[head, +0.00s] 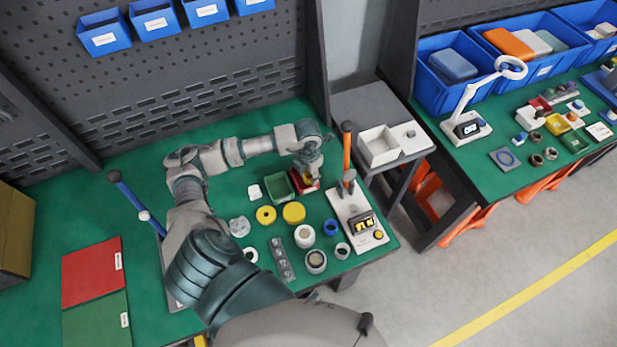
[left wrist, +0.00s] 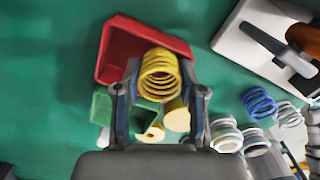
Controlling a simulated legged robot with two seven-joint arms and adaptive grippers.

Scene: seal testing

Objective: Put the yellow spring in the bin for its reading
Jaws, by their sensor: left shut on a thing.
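My left gripper (left wrist: 160,88) is shut on the yellow spring (left wrist: 160,72), which sits between its two fingers in the left wrist view. The spring is over the red bin (left wrist: 118,48) and covers part of it; its exact height above the bin floor I cannot tell. The green bin (left wrist: 112,118) is beside the red one, nearer the wrist. In the head view the left gripper (head: 309,172) is at the red bin (head: 312,184), with the green bin (head: 279,187) to its left. The tester (head: 354,212) has a lit yellow display (head: 363,222), too small to read. My right gripper is out of view.
Two yellow round parts (head: 265,215) (head: 294,212), a blue spring (head: 330,227) and white rings (head: 304,236) stand in front of the bins. The tester's orange-handled lever (head: 346,150) rises right of the gripper. Red (head: 92,270) and green (head: 97,320) panels lie at left.

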